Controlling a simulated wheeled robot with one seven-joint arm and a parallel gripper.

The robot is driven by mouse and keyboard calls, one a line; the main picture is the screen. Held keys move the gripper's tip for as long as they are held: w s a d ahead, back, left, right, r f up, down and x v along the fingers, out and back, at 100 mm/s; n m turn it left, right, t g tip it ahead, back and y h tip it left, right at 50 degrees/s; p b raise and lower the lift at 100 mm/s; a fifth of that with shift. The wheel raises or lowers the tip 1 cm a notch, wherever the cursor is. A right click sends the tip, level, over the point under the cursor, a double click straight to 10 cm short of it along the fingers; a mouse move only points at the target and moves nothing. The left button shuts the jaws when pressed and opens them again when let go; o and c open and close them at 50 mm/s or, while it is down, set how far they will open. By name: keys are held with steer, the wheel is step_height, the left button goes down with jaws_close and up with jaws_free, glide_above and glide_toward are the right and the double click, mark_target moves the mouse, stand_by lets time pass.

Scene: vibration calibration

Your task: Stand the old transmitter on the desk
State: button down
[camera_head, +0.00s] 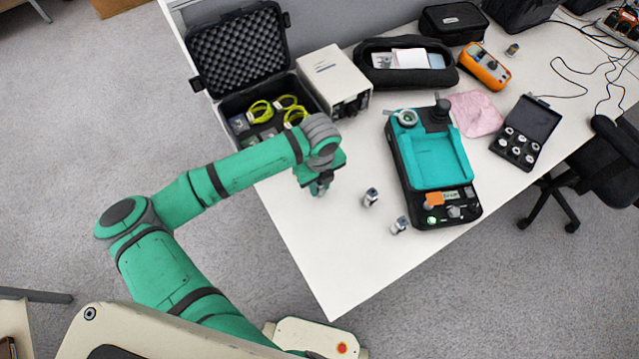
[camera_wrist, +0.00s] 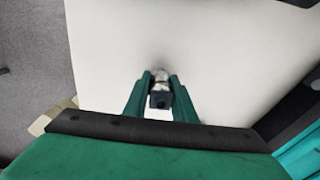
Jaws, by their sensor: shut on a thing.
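My gripper (camera_head: 320,188) is over the left part of the white desk (camera_head: 335,255), near its front-left edge. It is shut on a small silver and dark transmitter (camera_wrist: 159,88), held between the two green fingers in the wrist view. The fingers hide its sides, and I cannot tell whether its lower end touches the desk. Two similar small silver and dark cylinders stand on the desk to the right of my gripper: one nearer (camera_head: 370,198), one farther right (camera_head: 400,225). I cannot read markings that tell them apart.
A teal and black calibration unit (camera_head: 408,178) stands right of the cylinders. Behind my gripper are an open foam-lined case (camera_head: 240,50) and a beige box (camera_head: 335,78). A pink cloth (camera_head: 476,113) and a black case of fittings (camera_head: 525,130) lie right. The front desk area is clear.

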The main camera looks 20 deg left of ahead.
steer(key=c, duration=1.5)
jaws_free()
steer(key=shift+o, duration=0.2)
